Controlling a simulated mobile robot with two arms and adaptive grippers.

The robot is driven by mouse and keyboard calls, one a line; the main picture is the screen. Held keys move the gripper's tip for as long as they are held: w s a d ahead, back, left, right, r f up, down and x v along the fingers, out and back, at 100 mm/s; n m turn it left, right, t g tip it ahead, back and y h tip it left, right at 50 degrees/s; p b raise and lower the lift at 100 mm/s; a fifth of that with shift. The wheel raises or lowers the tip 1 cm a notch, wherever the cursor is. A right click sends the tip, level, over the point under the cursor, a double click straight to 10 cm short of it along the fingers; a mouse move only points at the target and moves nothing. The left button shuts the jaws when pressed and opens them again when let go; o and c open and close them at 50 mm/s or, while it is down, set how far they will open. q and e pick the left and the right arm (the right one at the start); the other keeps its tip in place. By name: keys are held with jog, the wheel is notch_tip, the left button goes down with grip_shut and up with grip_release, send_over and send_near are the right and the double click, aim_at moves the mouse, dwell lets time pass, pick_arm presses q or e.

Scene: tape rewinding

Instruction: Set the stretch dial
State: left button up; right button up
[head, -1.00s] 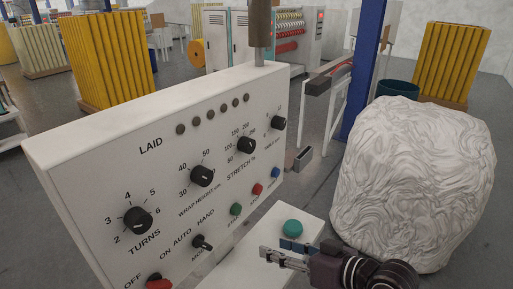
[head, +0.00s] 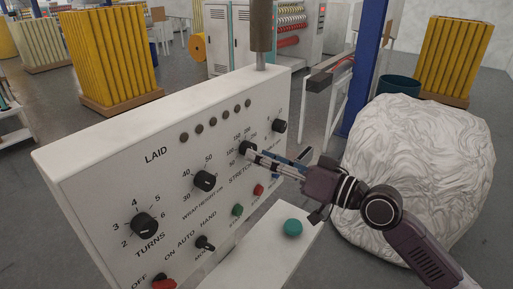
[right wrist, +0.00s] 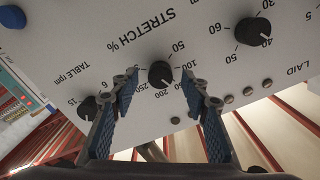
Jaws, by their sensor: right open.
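The stretch dial is a black knob (head: 245,147) on the upright white control panel (head: 110,140), marked STRETCH % with figures from 50 to 250. In the right wrist view the knob (right wrist: 161,73) sits between the two blue-padded fingers of my right gripper (right wrist: 160,84). The fingers are open, with a gap on each side of the knob. In the head view the right gripper (head: 253,156) reaches in from the right, its tips at the dial and partly covering it. I cannot tell the exact pointer setting. My left gripper is not in view.
Other knobs are close by: table rpm (head: 279,126), wrap height (head: 205,181) and turns (head: 144,224). Green, red and blue buttons lie below the stretch dial. A white wrapped bale (head: 420,170) stands right.

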jog(key=shift+p+x, duration=0.3)
jog(key=shift+x, duration=0.9)
grip_shut()
jog(key=shift+w+d+n+b, duration=0.1)
jog(key=shift+w+n+b, duration=0.05)
jog(key=shift+n+b, duration=5.2)
jog(key=shift+m+b, duration=0.55)
jog(key=shift+b, duration=0.05)
